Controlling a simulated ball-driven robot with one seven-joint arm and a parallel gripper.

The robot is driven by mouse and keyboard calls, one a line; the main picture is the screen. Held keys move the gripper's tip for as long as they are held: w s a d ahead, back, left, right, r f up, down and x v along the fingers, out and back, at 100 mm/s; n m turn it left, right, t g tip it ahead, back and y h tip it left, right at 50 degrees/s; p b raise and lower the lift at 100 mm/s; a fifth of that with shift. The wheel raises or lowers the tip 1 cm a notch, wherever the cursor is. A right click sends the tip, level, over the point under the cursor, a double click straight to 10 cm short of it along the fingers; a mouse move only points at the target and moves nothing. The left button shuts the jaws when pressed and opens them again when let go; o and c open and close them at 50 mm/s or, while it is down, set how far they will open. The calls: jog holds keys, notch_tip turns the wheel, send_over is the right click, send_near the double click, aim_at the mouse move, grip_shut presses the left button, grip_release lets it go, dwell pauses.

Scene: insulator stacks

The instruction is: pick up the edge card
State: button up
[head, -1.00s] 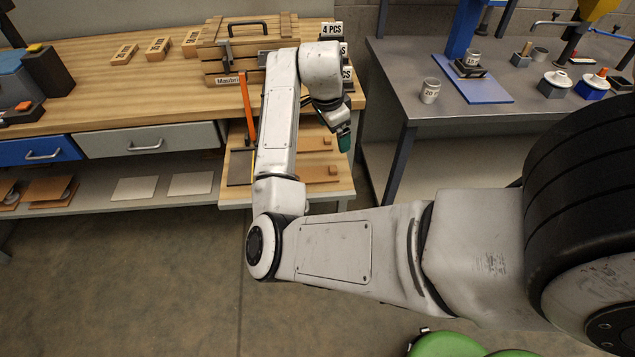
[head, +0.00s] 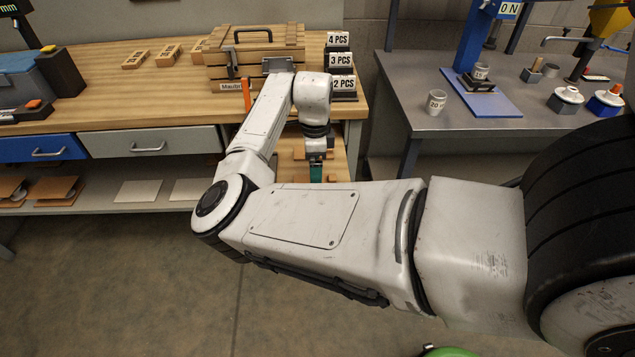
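My gripper (head: 316,172) points down over the pull-out wooden board (head: 340,163) at the right front of the wooden workbench. Its green fingertips show just above my forearm, and I cannot tell whether they are open or shut. No thing that I can name for certain as the edge card shows; much of the pull-out board is hidden behind my arm. An orange strip (head: 247,95) stands upright just left of my upper arm link, mostly covered.
A wooden crate (head: 225,68) stands behind my arm. Beside it are stepped blocks with the signs 4 PCS (head: 339,39), 3 PCS (head: 341,60) and 2 PCS (head: 343,83). A grey table (head: 415,80) with a cup (head: 436,103) stands to the right, beyond a gap.

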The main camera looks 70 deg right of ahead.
notch_tip(320, 180, down, 5)
jog(key=shift+d+r, duration=0.1)
jog(key=shift+d, duration=0.05)
jog(key=shift+c, duration=0.2)
jog(key=c, duration=1.1)
